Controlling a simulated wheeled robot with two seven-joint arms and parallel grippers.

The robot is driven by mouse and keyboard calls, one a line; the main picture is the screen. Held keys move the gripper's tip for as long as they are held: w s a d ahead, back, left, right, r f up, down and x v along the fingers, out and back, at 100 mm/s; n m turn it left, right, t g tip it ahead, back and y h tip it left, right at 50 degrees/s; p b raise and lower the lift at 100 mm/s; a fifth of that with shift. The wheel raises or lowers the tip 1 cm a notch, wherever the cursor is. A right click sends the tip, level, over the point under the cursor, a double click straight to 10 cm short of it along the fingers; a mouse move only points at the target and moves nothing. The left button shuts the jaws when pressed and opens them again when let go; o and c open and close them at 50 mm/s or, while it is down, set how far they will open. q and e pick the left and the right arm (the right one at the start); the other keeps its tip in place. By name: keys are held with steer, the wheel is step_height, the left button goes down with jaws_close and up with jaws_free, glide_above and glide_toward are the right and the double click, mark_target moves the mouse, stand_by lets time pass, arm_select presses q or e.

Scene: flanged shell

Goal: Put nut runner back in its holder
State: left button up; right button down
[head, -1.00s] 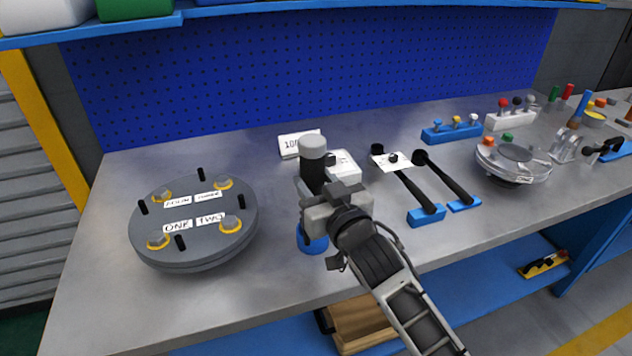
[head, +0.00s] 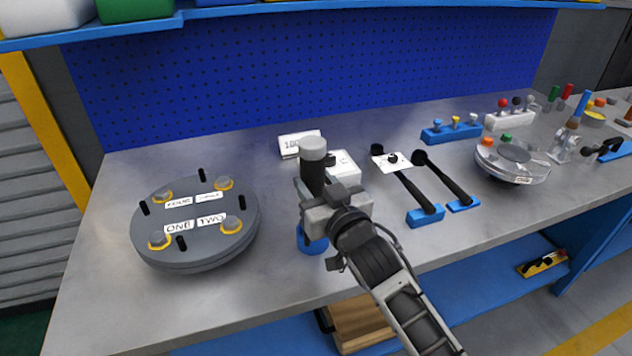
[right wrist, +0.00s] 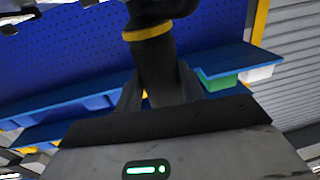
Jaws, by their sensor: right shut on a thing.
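The nut runner (head: 313,172), a dark upright tool with a light grey cap, is held in my right gripper (head: 318,199). The right gripper's fingers are shut around its body. In the right wrist view the dark nut runner (right wrist: 160,65) with a yellow ring stands between the fingers. A blue round holder (head: 312,243) sits on the bench directly below it in the head view. The gripper hides the tool's lower part, so I cannot tell whether its end is inside the holder. My left gripper is not in view.
A grey flanged shell (head: 195,243) with labelled, yellow-ringed bolts stands to the left. A white number sign (head: 299,144) and a white box (head: 344,166) stand behind. Two black wrenches (head: 444,178) in blue holders lie right. The bench front left is clear.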

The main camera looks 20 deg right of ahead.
steer(key=shift+f+b, duration=0.45)
steer(key=shift+b, duration=0.05)
stand_by(0.4)
steer(key=shift+f+b, duration=0.4)
steer(key=shift+f, duration=0.15)
steer(key=shift+f, duration=0.3)
steer(key=shift+f+b, duration=0.2)
steer(key=shift+b, duration=0.1)
steer(key=shift+f+b, duration=0.8)
steer(key=shift+f, duration=0.35)
steer(key=c, duration=0.8)
jaws_free()
steer(key=shift+o, duration=0.2)
steer(key=shift+f, duration=0.3)
